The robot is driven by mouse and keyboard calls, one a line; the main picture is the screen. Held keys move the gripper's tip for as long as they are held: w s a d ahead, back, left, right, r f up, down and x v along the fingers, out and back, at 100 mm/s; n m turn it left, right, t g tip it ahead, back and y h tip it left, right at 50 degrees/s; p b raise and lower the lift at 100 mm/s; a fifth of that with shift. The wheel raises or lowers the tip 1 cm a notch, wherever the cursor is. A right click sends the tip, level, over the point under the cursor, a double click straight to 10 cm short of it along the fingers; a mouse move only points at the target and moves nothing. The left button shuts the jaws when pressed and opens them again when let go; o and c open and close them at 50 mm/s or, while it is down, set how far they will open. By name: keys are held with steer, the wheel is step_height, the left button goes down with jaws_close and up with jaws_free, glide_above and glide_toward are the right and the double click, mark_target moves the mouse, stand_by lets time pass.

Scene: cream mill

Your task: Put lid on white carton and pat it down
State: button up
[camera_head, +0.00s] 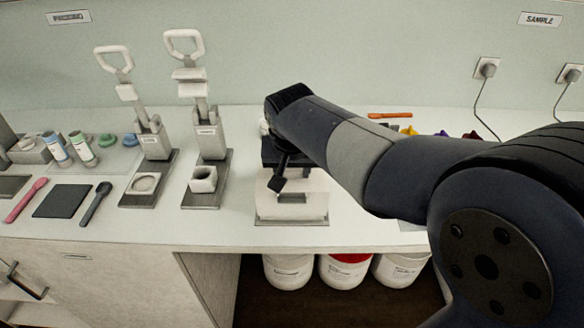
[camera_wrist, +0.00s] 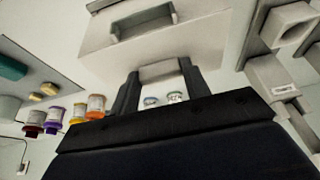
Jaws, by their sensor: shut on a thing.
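My gripper (camera_head: 284,172) hangs over the counter in the head view, just above a pale box-like stand. In the wrist view my gripper (camera_wrist: 158,72) has its two dark fingers shut on a small pale piece (camera_wrist: 160,71), which may be the lid; the fingers and arm hide most of it in the head view. A small white square open-topped carton (camera_head: 203,180) sits on the base of the right-hand press, left of my gripper. It looks like the square white shape at the upper right of the wrist view (camera_wrist: 292,22). No lid shows on it.
The pale stand (camera_head: 265,213) with a slot lies below my gripper. Two lever presses (camera_head: 151,140) (camera_head: 209,142) stand left of it. Pink and dark spatulas (camera_head: 97,203) flank a dark mat (camera_head: 62,201). Coloured-lidded jars (camera_wrist: 95,105) stand in the wrist view. White buckets (camera_head: 287,270) are beneath.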

steer(key=o, duration=2)
steer(key=shift+c, duration=0.2)
steer(key=shift+r, duration=0.15)
step_height(320, 180, up, 7)
steer(key=p, duration=0.5)
steer(key=shift+p, duration=0.35)
